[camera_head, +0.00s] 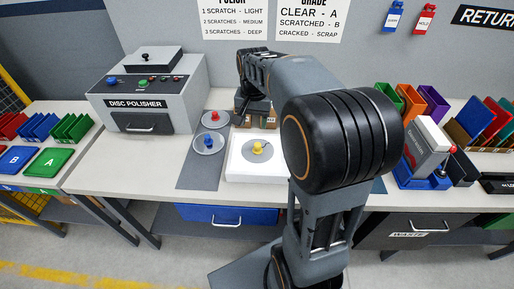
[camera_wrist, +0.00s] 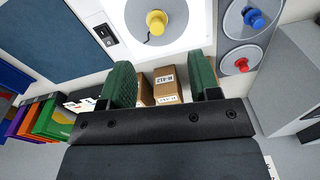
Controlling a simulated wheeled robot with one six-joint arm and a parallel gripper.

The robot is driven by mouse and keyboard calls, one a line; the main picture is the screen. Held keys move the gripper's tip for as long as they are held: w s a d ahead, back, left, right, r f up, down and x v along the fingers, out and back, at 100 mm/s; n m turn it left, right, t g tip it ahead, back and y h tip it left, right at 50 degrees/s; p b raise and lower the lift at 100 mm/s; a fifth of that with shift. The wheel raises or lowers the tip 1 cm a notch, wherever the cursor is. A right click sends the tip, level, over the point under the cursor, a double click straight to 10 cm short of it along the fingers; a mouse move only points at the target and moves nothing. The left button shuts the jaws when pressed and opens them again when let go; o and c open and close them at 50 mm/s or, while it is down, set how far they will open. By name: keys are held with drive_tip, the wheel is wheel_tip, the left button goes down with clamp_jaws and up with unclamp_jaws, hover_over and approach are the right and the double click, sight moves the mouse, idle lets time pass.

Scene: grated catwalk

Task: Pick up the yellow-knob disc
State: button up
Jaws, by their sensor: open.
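The yellow-knob disc (camera_head: 258,149) lies on a white square plate (camera_head: 236,172) on the bench, its yellow knob facing up. In the wrist view the disc (camera_wrist: 178,24) is at the top, beyond my fingertips. My gripper (camera_wrist: 163,75) is open, with two green-padded fingers and nothing held between them. In the head view my arm reaches over the bench and its end is behind the white plate, partly hidden by the arm links. The gripper is apart from the disc.
A red-knob disc (camera_head: 215,119) and a blue-knob disc (camera_head: 208,142) lie on a grey mat left of the plate. Small labelled brown boxes (camera_wrist: 167,88) show between my fingers. The disc polisher (camera_head: 150,95) stands left; coloured file holders (camera_head: 432,103) stand right.

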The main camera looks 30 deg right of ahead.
drive_tip(key=w+d+m, duration=0.1)
drive_tip(key=w+d, duration=0.1)
hover_over(257, 144)
drive_tip(key=shift+g, duration=0.3)
wheel_tip(257, 144, down, 8)
drive_tip(key=shift+d+r, duration=0.1)
drive_tip(key=shift+r, duration=0.15)
drive_tip(key=shift+f+p, duration=0.6)
drive_tip(key=shift+f, duration=2.65)
drive_tip(key=shift+c, duration=0.3)
clamp_jaws()
drive_tip(key=shift+r, duration=0.15)
